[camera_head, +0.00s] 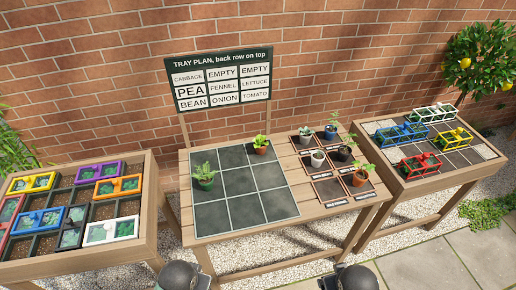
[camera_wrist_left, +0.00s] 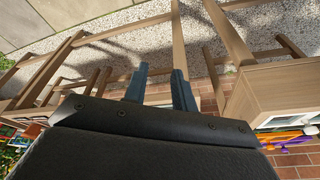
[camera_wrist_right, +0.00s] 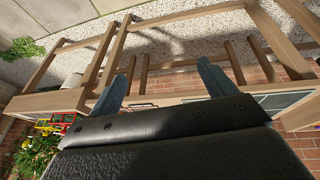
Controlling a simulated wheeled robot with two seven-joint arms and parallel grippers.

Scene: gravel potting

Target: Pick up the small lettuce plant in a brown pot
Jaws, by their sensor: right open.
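A small bright yellow-green leafy plant in a reddish-brown pot (camera_head: 261,147) stands upright in the back right cell of the dark grid tray (camera_head: 240,211). A second leafy plant, in an orange-brown pot (camera_head: 360,179), stands at the front right of the small squares beside the tray. Which of the two is the lettuce I cannot tell for sure. My left gripper (camera_wrist_left: 160,70) is empty, its fingers a small gap apart. My right gripper (camera_wrist_right: 163,70) is wide open and empty. Both are low in front of the tables, away from the pots.
A sign (camera_head: 220,78) stands behind the tray. A plant in a green pot (camera_head: 205,183) is at the tray's left. A white pot (camera_head: 318,159), a blue pot (camera_head: 330,133) and others stand right. Side tables hold coloured carriers, such as a purple one (camera_head: 98,171) and a red one (camera_head: 420,162).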

